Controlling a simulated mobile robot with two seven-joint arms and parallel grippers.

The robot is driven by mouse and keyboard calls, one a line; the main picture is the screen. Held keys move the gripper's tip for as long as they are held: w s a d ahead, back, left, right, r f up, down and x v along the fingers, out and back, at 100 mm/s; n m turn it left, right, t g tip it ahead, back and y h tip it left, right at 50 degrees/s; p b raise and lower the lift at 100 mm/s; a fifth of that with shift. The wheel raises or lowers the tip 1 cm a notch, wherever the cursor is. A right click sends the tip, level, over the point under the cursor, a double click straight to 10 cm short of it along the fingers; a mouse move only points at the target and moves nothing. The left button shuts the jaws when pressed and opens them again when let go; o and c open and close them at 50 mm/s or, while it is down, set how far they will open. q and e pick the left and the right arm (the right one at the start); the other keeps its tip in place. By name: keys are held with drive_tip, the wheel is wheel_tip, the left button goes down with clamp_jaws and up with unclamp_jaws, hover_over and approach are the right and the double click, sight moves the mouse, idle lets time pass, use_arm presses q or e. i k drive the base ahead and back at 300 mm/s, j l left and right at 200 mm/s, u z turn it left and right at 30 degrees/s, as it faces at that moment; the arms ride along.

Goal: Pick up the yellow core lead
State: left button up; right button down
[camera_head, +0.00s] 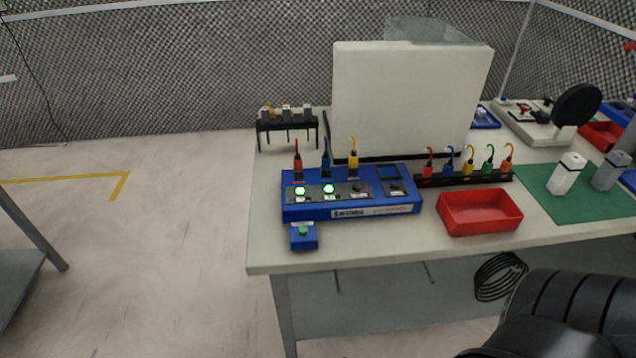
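Two yellow leads show in the head view. One yellow lead (353,157) stands upright at the back of a blue test box (350,211), to the right of a red lead (297,160) and a blue lead (326,160). Another yellow lead (470,161) with a hooked top stands in a black rack (463,180), between blue and green hooked leads. I cannot tell from the picture which one is the core lead. Neither of my grippers is in view. Part of my dark arm shows at the bottom right, well apart from the leads.
Two green lamps glow on the blue box. A red tray (480,212) stands in front of the rack. A white panel (410,100) rises behind the box. A green mat (583,206) with white and grey blocks lies at right. A small blue button box (303,237) sits near the front edge.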

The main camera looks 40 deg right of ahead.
sight(352, 162)
drive_tip(key=z, duration=1.4)
